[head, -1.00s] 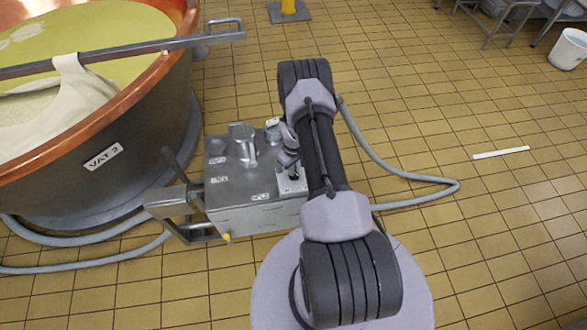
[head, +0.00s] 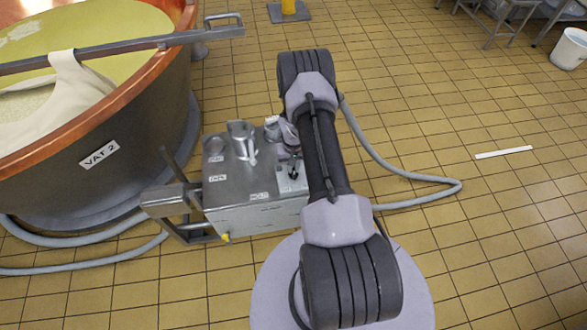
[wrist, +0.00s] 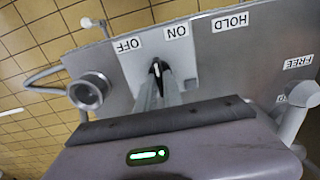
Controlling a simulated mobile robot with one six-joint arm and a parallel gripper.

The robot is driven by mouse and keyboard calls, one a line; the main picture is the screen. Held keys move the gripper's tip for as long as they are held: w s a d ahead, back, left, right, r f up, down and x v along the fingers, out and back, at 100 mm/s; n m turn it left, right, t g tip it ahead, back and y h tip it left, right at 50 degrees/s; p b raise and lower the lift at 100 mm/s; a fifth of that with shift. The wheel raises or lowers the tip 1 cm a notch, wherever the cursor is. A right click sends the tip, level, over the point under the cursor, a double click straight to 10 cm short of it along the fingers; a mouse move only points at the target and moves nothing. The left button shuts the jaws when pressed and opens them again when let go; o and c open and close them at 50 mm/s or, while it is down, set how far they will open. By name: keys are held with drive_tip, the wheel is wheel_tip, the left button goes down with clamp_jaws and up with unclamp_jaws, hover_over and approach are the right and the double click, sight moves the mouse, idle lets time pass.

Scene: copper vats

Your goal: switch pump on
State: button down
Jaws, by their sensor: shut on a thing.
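The pump (head: 255,212) is a grey metal box on a wheeled frame beside the vat in the head view. Its black switch (wrist: 157,68) sits on a pale plate (wrist: 133,62) marked OFF and ON, both upside down in the wrist view. The switch points up between the two words, and I cannot tell which it is set to. It also shows small in the head view (head: 293,173). My gripper (wrist: 160,84) reaches over the pump's top, its fingers shut on the switch. In the head view my arm hides most of the gripper.
A copper-rimmed vat (head: 95,162) labelled VAT 2 stands left. A grey hose (head: 405,172) loops over the tiles to the right. Other controls and HOLD and FREE labels (wrist: 230,22) surround the switch. A white bar (head: 503,152) lies on open floor at right.

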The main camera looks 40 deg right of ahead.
drive_tip(key=m+b, duration=0.2)
drive_tip(key=m, duration=0.3)
drive_tip(key=shift+m, duration=0.6)
drive_tip(key=c, duration=1.5)
unclamp_jaws()
wheel_tip(320, 180, up, 17)
drive_tip(key=p, duration=0.6)
drive_tip(key=shift+r, duration=0.2)
